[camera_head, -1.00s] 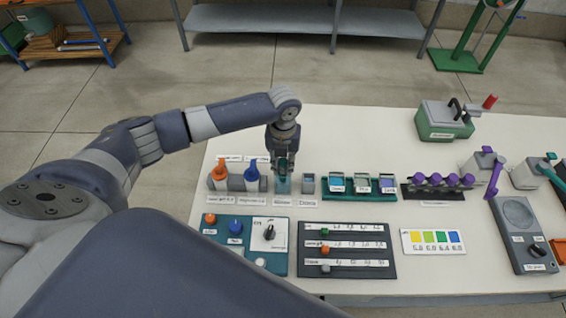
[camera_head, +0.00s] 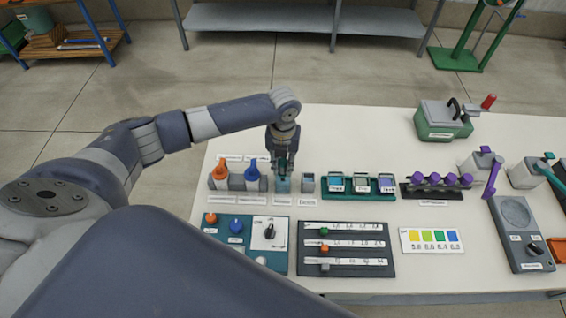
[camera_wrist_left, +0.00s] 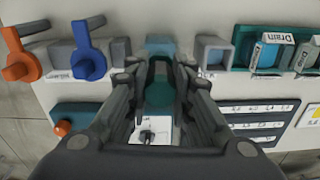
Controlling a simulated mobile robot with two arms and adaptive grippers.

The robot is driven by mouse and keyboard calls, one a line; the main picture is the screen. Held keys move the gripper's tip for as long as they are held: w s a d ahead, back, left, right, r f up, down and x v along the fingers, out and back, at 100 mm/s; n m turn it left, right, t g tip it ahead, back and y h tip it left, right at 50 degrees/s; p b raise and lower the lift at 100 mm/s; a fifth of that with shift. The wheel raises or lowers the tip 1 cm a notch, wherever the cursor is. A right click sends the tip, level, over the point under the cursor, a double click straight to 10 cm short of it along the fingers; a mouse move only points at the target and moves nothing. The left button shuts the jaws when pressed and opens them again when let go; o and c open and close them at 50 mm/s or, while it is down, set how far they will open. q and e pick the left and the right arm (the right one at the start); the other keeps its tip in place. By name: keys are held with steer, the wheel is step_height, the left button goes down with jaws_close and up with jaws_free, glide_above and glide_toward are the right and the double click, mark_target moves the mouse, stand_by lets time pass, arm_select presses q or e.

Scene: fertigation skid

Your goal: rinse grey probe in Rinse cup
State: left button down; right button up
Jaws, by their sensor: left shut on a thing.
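My left gripper (camera_head: 283,163) points down over the blue, square Rinse cup (camera_head: 283,185) near the left end of the bench row. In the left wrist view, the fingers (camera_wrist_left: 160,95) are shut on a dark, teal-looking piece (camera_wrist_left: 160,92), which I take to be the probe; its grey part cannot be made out. The cup (camera_wrist_left: 160,46) shows just beyond the fingertips. The probe's lower end is hidden, so I cannot tell how deep it is in the cup. My right gripper is not in view.
A grey open cup (camera_head: 308,183) stands close right, then a teal tray (camera_head: 330,196). A knob panel (camera_head: 280,262) and dark slider board (camera_head: 346,262) lie in front.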

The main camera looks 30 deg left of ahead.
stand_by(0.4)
arm_select(q)
steer(key=shift+f+b, duration=0.45)
steer(key=shift+f, duration=0.3)
steer(key=shift+r, duration=0.15)
steer(key=shift+r+p, duration=0.75)
steer(key=shift+p, duration=0.2)
steer(key=shift+f, duration=0.1)
steer(key=shift+f+b, duration=0.5)
steer(key=shift+f, duration=0.25)
